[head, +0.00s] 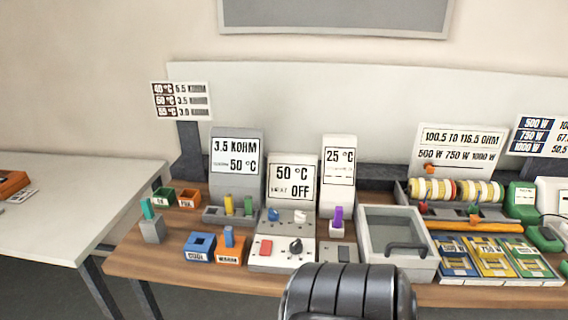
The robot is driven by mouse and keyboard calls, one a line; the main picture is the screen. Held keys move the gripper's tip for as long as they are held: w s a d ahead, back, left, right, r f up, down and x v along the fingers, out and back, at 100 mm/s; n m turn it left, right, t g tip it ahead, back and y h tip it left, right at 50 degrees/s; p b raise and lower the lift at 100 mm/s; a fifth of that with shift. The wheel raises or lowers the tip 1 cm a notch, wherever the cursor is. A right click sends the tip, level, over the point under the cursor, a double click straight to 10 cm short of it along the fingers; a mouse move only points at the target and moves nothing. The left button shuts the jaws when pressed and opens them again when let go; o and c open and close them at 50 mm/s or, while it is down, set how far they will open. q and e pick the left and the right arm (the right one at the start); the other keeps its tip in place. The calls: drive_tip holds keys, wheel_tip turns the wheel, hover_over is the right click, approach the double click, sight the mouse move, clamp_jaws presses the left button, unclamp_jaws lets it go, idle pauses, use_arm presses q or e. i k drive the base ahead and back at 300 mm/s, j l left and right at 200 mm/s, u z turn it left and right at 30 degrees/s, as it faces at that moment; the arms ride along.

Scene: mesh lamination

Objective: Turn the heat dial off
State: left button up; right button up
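A white control unit (283,262) stands at the middle of the wooden table, with a red button (265,247) and a black dial (296,245) on its lower face. A blue knob (272,214) and a pale knob (300,217) sit above them. Its display (292,180) reads 50 °C and, below that, a small label that looks like HEAT with OFF. I cannot tell which knob is the heat dial. A dark ribbed part of my own arm shows at the bottom centre, in front of the table's edge. Neither gripper's fingers are in view.
Left of the unit are blue (200,247) and orange (230,250) boxes and a grey meter reading 3.5 KOHM (236,158). To the right are a 25 °C display (339,170), a grey lidded tray (397,235), spools (455,190) and coloured cards (490,257).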

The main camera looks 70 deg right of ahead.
sight(296, 247)
drive_tip(key=j+z, duration=0.1)
drive_tip(key=z, duration=2.05)
